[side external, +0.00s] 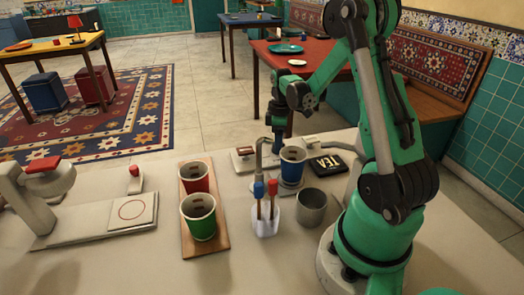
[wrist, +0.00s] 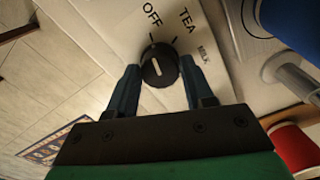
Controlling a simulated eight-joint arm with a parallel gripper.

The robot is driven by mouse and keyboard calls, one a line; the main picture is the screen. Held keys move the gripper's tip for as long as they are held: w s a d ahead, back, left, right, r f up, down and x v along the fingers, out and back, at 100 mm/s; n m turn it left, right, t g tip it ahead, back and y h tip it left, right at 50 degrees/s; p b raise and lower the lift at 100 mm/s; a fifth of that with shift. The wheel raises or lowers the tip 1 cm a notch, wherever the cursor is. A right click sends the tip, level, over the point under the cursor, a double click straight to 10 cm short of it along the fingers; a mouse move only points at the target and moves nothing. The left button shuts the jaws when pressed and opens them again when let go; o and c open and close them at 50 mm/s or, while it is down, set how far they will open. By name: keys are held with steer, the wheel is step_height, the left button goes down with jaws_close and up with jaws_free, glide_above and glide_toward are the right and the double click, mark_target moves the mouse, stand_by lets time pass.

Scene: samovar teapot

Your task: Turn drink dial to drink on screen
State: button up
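The black round dial (wrist: 160,68) with a white pointer line is on a pale panel (wrist: 120,30) in the wrist view. OFF, TEA and MILK are printed around it. The pointer line leans toward the upper left, roughly on the OFF side. My gripper (wrist: 160,72) is open, with one finger on each side of the dial and small gaps visible. In the side external view my gripper (side external: 281,128) points down behind the metal spout, and the dial is hidden. A black screen (side external: 327,164) reading TEA lies right of the blue cup.
A holder (side external: 265,220) with red and blue sticks and a grey metal cup (side external: 311,208) stand in front. Red (side external: 194,178) and green (side external: 199,217) cups stand on a wooden board at left.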

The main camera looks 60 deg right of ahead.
jaws_close()
steer(key=shift+m, duration=0.3)
steer(key=m, duration=0.9)
steer(key=shift+m, duration=0.3)
steer(key=o, duration=0.9)
jaws_free()
